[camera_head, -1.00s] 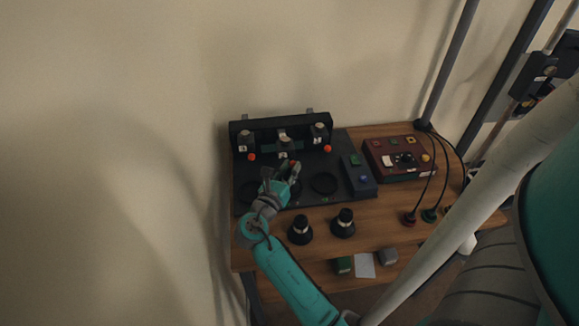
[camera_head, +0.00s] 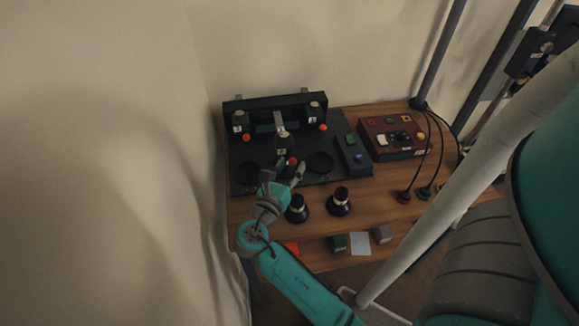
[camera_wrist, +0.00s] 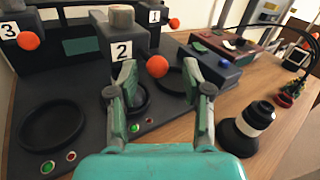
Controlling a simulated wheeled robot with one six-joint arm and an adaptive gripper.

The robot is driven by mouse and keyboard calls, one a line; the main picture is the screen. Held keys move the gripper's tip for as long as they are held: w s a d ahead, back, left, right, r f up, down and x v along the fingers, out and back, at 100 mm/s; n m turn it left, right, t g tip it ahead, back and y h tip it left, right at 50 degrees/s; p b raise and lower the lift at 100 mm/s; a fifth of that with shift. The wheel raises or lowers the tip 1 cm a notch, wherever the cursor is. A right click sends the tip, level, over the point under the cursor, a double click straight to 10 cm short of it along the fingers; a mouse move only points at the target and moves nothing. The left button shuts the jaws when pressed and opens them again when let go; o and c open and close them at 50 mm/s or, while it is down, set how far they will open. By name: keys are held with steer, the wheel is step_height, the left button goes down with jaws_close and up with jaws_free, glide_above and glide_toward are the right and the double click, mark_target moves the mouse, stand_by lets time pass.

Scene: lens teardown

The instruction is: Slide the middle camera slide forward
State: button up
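The middle camera slide (camera_head: 284,143), a dark block labelled 2 with an orange-red ball knob (camera_head: 292,161), sits forward of its neighbours, at the end of a light rail. In the wrist view the slide (camera_wrist: 122,28) is over the back of the middle round recess (camera_wrist: 144,101). My gripper (camera_head: 294,167) is open in front of it. In the wrist view my fingers (camera_wrist: 161,72) stand either side of the knob (camera_wrist: 157,66), with gaps at both sides. Contact with the knob or the slide cannot be made out.
Slides 3 (camera_head: 240,121) and 1 (camera_head: 314,112) stand back at the frame, each with a knob. A button box (camera_head: 353,153) and a maroon control box (camera_head: 393,137) are to the right. Two black lens pieces (camera_head: 297,208) (camera_head: 339,201) stand at the front.

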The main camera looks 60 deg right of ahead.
steer(key=s+a, duration=0.1)
steer(key=a, duration=1.1)
steer(key=shift+s, duration=0.35)
stand_by(0.4)
